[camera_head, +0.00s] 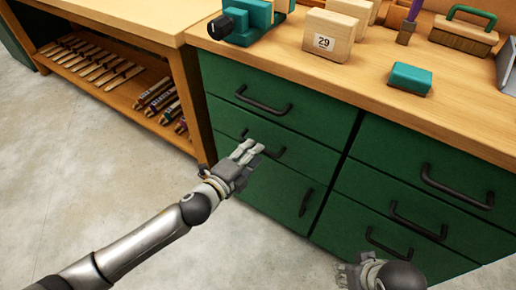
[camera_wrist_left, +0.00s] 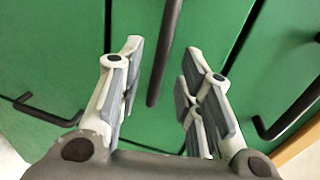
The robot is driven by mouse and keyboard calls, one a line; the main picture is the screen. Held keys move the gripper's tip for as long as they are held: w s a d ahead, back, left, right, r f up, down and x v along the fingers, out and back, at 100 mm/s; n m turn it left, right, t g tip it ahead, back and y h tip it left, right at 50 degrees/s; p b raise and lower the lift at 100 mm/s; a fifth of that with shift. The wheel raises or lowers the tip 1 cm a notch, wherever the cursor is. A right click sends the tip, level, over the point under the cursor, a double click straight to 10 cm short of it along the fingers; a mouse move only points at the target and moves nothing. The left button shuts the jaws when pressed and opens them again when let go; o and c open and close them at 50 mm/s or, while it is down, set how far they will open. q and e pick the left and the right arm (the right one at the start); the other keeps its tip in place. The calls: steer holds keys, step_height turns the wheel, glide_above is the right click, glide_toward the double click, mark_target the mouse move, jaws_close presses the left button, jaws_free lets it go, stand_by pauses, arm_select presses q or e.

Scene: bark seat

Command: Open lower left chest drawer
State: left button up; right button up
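The green chest (camera_head: 352,150) has two columns of fronts, which look shut. In the left column, the upper handle (camera_head: 263,102) and middle handle (camera_head: 276,153) run sideways, while the lowest handle (camera_head: 305,202) stands upright. My left gripper (camera_head: 251,151) is open in front of the middle left handle. In the left wrist view, a dark handle, seemingly the middle one (camera_wrist_left: 167,50), lies between and beyond the spread fingers (camera_wrist_left: 162,65), with no clear contact. The upright handle seems to be at left (camera_wrist_left: 45,110). My right gripper (camera_head: 350,275) shows only partly at the bottom edge.
The right column has its own handles (camera_head: 457,188). The wooden top (camera_head: 340,73) carries a teal block (camera_head: 410,78), a numbered wooden block (camera_head: 328,41) and a brush (camera_head: 464,32). An open shelf unit (camera_head: 125,95) stands at left. The floor (camera_head: 90,195) in front is clear.

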arm_select(q)
steer(key=shift+x, duration=1.9)
arm_select(e)
steer(key=shift+w+a+f+t, duration=0.1)
steer(key=shift+w+a+t, duration=0.1)
steer(key=shift+w, duration=0.2)
steer(key=shift+w+a+f+t, duration=0.1)
steer(key=shift+w+t, duration=0.1)
steer(key=shift+w, duration=0.15)
arm_select(q)
jaws_close()
arm_select(e)
steer(key=shift+r, duration=0.1)
